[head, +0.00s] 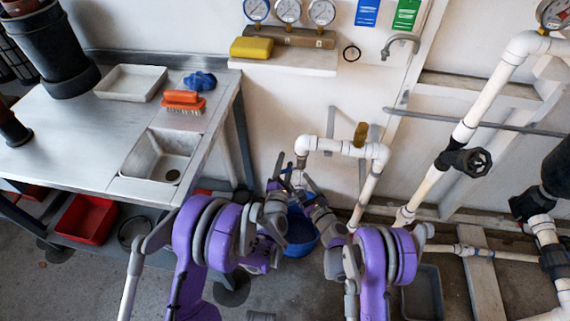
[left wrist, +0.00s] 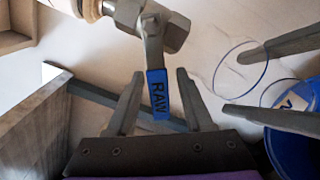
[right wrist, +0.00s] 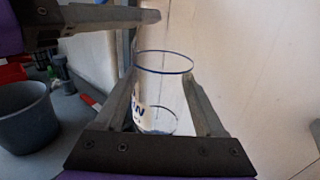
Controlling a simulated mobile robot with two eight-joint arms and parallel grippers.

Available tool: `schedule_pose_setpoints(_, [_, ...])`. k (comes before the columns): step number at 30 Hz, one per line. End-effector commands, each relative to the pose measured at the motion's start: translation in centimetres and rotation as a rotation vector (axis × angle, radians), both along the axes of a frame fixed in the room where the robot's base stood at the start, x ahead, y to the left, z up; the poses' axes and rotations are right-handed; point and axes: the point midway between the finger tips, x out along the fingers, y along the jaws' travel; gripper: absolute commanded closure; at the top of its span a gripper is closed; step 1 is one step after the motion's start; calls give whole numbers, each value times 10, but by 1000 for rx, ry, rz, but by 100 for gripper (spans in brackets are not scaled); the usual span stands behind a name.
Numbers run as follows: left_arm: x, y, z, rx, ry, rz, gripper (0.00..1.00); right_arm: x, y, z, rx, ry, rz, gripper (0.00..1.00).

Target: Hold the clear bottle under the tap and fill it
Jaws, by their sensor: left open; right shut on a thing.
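The clear bottle (right wrist: 165,88) with a blue rim and blue lettering is between the fingers of my right gripper (right wrist: 162,80), which is shut on it. The bottle also shows at the right of the left wrist view (left wrist: 238,68). The tap (left wrist: 150,20) is a metal valve with a blue handle marked RAW (left wrist: 158,95). My left gripper (left wrist: 160,75) is open, with one finger on each side of the handle. In the head view both grippers are close together by the white pipe, and the bottle is hard to make out. I cannot tell the water level in the bottle.
A blue bucket (head: 300,235) stands on the floor below the grippers. The workbench (head: 75,125) with a sink (head: 157,160) is at left. White pipes with a black valve wheel (head: 477,161) are at right. A grey pot (right wrist: 25,115) shows in the right wrist view.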

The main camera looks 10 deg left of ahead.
Motion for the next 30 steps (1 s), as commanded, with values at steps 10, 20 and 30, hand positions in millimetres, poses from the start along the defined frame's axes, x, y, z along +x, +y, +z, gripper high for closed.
schedule_pose_setpoints(10, [-29, 0, 0, -1, -1, -1, 49, 0, 0, 0, 0, 0, 0, 83])
schedule_pose_setpoints(20, [-72, 0, 0, 0, 1, -1, 49, 0, 0, 0, 0, 0, 0, 83])
schedule_pose_setpoints(30, [-75, 0, 0, 0, 0, 0, 49, 0, 0, 0, 0, 0, 0, 83])
